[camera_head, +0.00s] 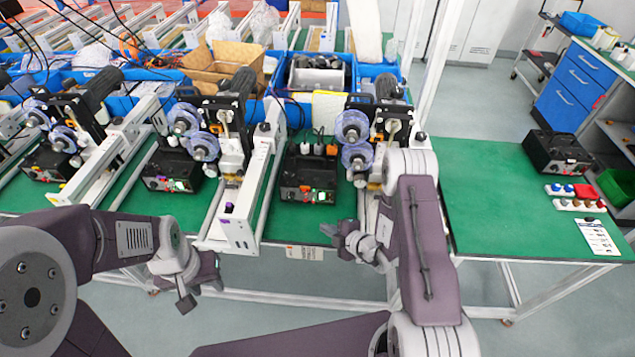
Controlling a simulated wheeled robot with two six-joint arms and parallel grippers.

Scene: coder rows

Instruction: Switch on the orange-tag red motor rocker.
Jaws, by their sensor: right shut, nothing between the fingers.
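Several black control boxes stand on the green bench between the white machine frames. The middle control box (308,180) has small red and coloured controls on its front. A control box further left (172,168) shows a lit green spot. The rocker itself is too small to make out. My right gripper (340,236) is shut and empty at the bench's front edge, below the middle box. My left gripper (200,288) hangs in front of the bench; its jaws are unclear.
White frames carry purple (228,208) and yellow (62,187) marks. Clear blue-tinted spools (352,127) stand beside the boxes. Another black box (556,152) and small coloured parts (577,197) lie on the right. The green bench (485,195) is bare at right centre.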

